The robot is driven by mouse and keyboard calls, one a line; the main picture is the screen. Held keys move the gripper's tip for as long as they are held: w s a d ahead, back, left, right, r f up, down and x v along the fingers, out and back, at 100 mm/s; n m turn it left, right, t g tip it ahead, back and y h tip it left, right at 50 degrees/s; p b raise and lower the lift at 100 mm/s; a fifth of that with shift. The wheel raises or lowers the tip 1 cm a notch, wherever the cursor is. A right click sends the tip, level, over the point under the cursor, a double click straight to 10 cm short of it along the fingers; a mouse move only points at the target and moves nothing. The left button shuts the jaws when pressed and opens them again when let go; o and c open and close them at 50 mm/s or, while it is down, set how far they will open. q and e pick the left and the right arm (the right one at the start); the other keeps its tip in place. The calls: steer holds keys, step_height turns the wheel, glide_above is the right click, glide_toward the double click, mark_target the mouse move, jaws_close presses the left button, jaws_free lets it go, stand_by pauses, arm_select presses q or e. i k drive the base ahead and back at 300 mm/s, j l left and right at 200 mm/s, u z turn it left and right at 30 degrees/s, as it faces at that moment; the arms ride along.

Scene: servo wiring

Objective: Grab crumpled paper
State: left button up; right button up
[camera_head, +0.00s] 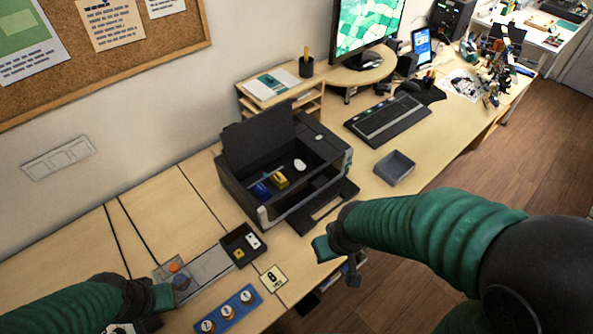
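A small white lump, which looks like the crumpled paper (299,165), lies inside the open black printer (264,213), beside a yellow piece (280,180) and a blue piece (262,191). The printer's lid is raised. My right gripper (338,262) is in front of the printer, over the table's front edge, apart from the paper. Its two fingers look spread, with nothing visible between them. My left gripper (158,306) is at the lower left, near a grey panel with an orange knob. Its fingers are partly hidden, so its opening is unclear.
A grey tray (394,168) and a keyboard (388,119) lie right of the printer. A wooden shelf (313,103) and a monitor (367,27) stand behind. A dark box (242,245), a number card (273,279) and a blue panel (228,309) lie at the front left.

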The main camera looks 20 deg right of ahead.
mark_target(300, 166)
steer(key=k+u, duration=0.35)
steer(key=k+j+u, duration=0.15)
steer(key=k+u, duration=0.25)
steer(key=i+l+u, duration=0.15)
steer(key=l+u, duration=0.25)
steer(key=l, duration=0.55)
steer(key=l+u, duration=0.4)
steer(key=l, duration=1.2)
steer(key=k+l, duration=0.1)
steer(key=l, duration=0.65)
